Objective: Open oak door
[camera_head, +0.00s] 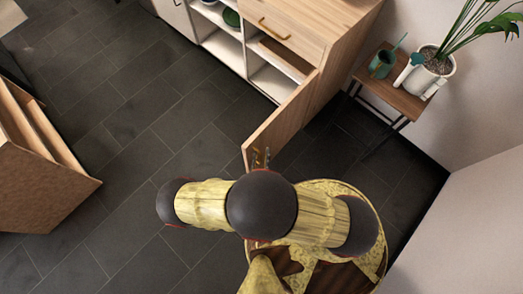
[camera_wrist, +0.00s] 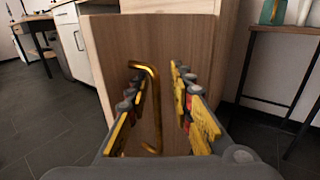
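The oak door (camera_head: 283,118) is swung out from the front of the oak cabinet (camera_head: 325,45) in the head view. In the wrist view the door (camera_wrist: 105,55) fills the middle, facing me. Its brass bar handle (camera_wrist: 155,95) runs upright, bending at the top toward the left. My gripper (camera_wrist: 157,82) is open, with a yellow finger on each side of the handle's upright bar. I see gaps between the fingers and the bar. In the head view my arm hides most of the gripper near the door's outer edge.
White shelves (camera_head: 222,40) and an oak drawer (camera_head: 278,32) adjoin the door's cabinet. A small side table (camera_head: 395,97) with a potted plant (camera_head: 428,72) and a watering can (camera_head: 383,64) stands at right. The dark tiled floor (camera_head: 160,110) left of the door is clear.

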